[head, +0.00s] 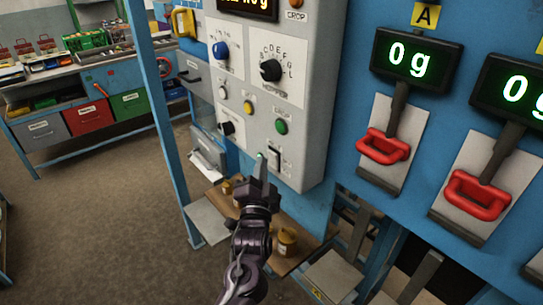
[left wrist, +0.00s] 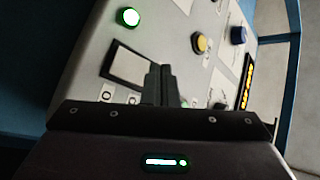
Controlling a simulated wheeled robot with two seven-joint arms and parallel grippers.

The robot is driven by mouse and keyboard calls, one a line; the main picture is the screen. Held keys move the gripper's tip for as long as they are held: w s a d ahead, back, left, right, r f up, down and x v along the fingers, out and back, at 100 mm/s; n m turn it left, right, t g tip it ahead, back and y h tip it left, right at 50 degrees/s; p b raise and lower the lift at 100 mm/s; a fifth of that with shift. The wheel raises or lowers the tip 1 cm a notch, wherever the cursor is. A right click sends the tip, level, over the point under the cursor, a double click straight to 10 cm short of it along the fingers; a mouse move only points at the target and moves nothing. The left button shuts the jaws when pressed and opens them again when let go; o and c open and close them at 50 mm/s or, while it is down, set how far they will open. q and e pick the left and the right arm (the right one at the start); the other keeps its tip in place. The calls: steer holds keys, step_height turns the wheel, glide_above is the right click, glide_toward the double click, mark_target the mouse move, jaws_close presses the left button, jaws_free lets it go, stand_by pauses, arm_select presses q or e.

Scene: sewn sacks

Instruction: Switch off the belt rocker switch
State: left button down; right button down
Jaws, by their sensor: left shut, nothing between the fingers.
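The rocker switch (head: 273,160) is low on the grey control box, a pale rocker in a dark frame. In the left wrist view the rocker (left wrist: 127,67) shows larger, with round marks beside it; its label is not readable. My left gripper (head: 263,163) is shut and empty, pointing up at the panel just left of the switch. In the left wrist view its closed fingertips (left wrist: 160,70) are beside the rocker's edge; I cannot tell whether they touch. My right gripper is not in view.
The control box (head: 318,120) also carries a green button (head: 281,126), a yellow button (head: 248,107), a black dial (head: 270,70) and a blue knob (head: 221,49). Red-handled scales (head: 384,146) hang at right. A blue post (head: 151,100) stands left; open floor lies beyond.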

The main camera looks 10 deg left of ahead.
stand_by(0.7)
arm_select(q)
steer(key=shift+w+d, duration=0.25)
steer(key=shift+w, duration=0.1)
steer(key=shift+w+d+r, duration=0.1)
steer(key=shift+w+d, duration=0.1)
steer(key=shift+w, duration=0.1)
stand_by(0.7)
steer(key=shift+s+a+p, duration=0.45)
steer(key=shift+s+a, duration=0.05)
steer(key=shift+s, duration=0.2)
steer(key=s+a+p, duration=0.1)
steer(key=s, duration=0.1)
steer(key=s+a+p, duration=0.1)
steer(key=s+a, duration=0.1)
steer(key=shift+f, duration=0.4)
